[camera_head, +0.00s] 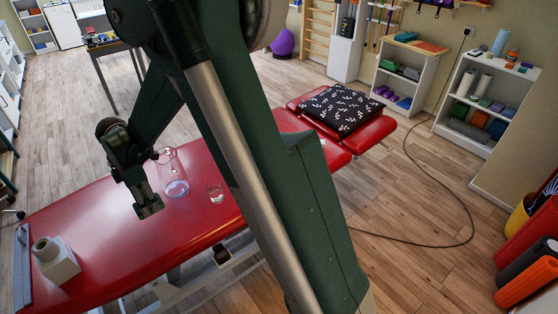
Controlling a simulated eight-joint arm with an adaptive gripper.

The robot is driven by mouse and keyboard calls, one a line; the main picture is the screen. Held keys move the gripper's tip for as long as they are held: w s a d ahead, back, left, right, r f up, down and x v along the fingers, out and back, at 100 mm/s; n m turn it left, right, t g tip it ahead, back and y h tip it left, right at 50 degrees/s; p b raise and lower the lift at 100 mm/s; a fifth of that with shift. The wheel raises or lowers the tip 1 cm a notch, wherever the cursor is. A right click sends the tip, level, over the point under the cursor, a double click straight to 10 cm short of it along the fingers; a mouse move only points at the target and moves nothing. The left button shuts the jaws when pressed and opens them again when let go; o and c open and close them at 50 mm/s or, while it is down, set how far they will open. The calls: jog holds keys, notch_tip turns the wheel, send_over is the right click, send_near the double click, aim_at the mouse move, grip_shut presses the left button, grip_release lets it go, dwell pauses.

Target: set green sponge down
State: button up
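My gripper (149,205) hangs over the red treatment table (105,225), left of the clear glass jar (173,183). It points downward, and I cannot tell whether its tip touches the table. A dark greenish block shape shows at its lower end. I cannot tell whether this is the green sponge or part of the fingers, nor whether the fingers are open or shut. I see no other clear green sponge on the visible tabletop. My arm hides part of the table's middle.
A white block-shaped container (56,260) stands at the table's near left, beside a grey bar (22,268). A black patterned cushion (341,107) lies on the far end. The red surface between container and gripper is clear.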

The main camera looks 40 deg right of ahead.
notch_tip(320, 180, up, 7)
jog(key=shift+r, duration=0.15)
jog(key=w+d, duration=0.3)
jog(key=d, duration=0.9)
jog(key=w+d+p, duration=0.1)
jog(key=w+d, duration=0.3)
jog(key=d, duration=0.8)
jog(key=w+d, duration=0.3)
jog(key=d, duration=0.9)
jog(key=s+d+p, duration=0.1)
jog(key=s+d, duration=0.1)
jog(key=d, duration=1.2)
jog(key=s+d, duration=0.2)
jog(key=d, duration=1.2)
notch_tip(320, 180, down, 11)
jog(key=shift+f+m, duration=0.2)
jog(key=shift+m, duration=0.1)
jog(key=shift+f+b, duration=0.4)
jog(key=shift+f, duration=2.7)
jog(key=shift+f, duration=0.1)
